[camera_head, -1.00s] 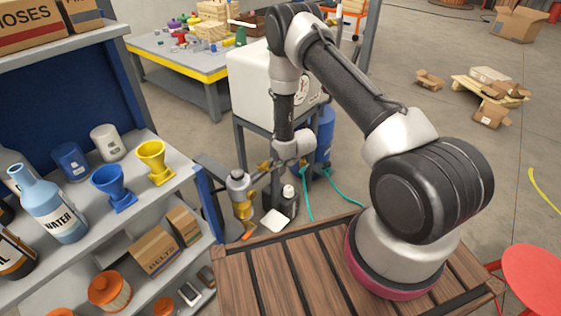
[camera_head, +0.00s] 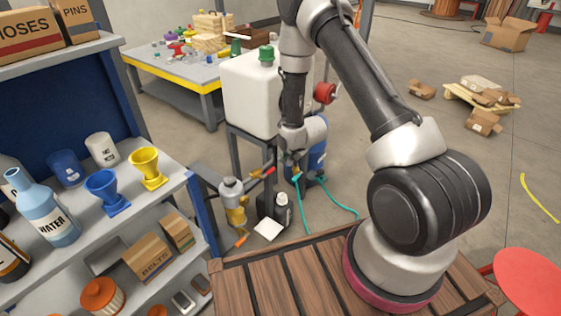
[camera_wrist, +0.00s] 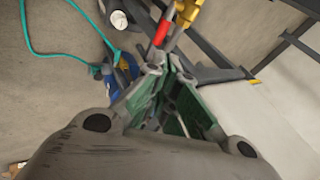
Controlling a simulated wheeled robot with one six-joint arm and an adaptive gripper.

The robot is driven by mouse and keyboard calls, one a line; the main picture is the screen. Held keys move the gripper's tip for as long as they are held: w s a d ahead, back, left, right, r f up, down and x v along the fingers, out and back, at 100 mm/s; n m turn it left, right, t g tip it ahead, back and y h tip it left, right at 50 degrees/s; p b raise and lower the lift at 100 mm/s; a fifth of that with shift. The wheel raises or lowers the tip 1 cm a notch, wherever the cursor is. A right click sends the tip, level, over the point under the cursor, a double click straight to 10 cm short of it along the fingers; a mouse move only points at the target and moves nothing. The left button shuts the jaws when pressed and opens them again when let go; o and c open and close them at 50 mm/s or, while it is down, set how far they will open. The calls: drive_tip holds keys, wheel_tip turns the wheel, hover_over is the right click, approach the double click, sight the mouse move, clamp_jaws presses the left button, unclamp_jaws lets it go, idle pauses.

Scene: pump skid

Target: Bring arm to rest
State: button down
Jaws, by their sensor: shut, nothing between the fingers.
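My arm rises from its mount on the wooden deck (camera_head: 268,290), and its upper part runs out of the top of the head view. The forearm hangs down in front of the white tank (camera_head: 250,92). My gripper sits low beside the tank stand in the head view, mostly hidden by the wrist. In the wrist view my gripper (camera_wrist: 172,68) is shut and empty, its green-padded fingers meeting. Past the fingertips there are a red-handled part (camera_wrist: 161,31) and a yellow part (camera_wrist: 188,12).
A shelf with a water bottle (camera_head: 46,212), a blue funnel (camera_head: 107,190) and a yellow funnel (camera_head: 148,168) stands at the left. The pump unit (camera_head: 233,200) is left of my wrist. A red stool (camera_head: 532,282) is at the lower right. The right floor is largely open.

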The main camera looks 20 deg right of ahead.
drive_tip(key=shift+v, duration=0.85)
drive_tip(key=shift+w+d, duration=0.1)
drive_tip(key=shift+d, duration=0.05)
drive_tip(key=s+d+n+g+h, duration=0.25)
drive_tip(key=s+n+g, duration=0.35)
drive_tip(key=s, duration=0.7)
drive_tip(key=s+d+r+n+t, duration=0.1)
drive_tip(key=s+r, duration=0.6)
drive_tip(key=r, duration=0.6)
drive_tip(key=s+d+r+n+t, duration=0.1)
drive_tip(key=s+d+r+n, duration=0.1)
drive_tip(key=s+r, duration=0.6)
drive_tip(key=s+d+r+n+t, duration=0.1)
drive_tip(key=s+r, duration=0.7)
drive_tip(key=r, duration=1.2)
drive_tip(key=shift+d+r+y, duration=0.25)
drive_tip(key=shift+d+y, duration=0.1)
drive_tip(key=shift+d, duration=0.25)
